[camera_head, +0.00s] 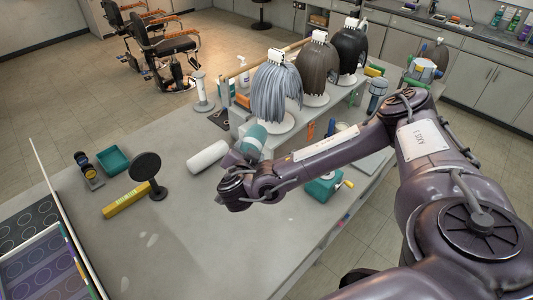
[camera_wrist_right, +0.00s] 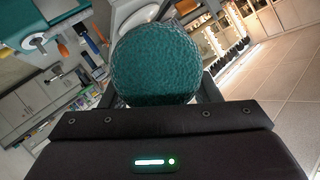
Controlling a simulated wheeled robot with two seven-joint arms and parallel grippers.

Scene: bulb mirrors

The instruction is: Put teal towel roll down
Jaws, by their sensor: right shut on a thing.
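The teal towel roll (camera_head: 256,133) is held by my right gripper (camera_head: 245,148) over the grey counter (camera_head: 185,255), in front of the grey wig. In the right wrist view the teal roll (camera_wrist_right: 155,65) faces the camera end-on, between the fingers, and fills the upper middle. The fingers are mostly hidden behind it. I cannot tell whether its underside touches the counter. A white towel roll (camera_head: 208,157) lies on its side on the counter, just left of my right gripper. My left gripper is in neither view.
Wig heads in grey (camera_head: 276,93), brown (camera_head: 318,68) and black (camera_head: 350,50) stand behind. A round black mirror (camera_head: 147,167), a yellow box (camera_head: 125,200) and a teal tray (camera_head: 113,159) stand left. A teal box (camera_head: 322,188) sits right. The front counter is clear.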

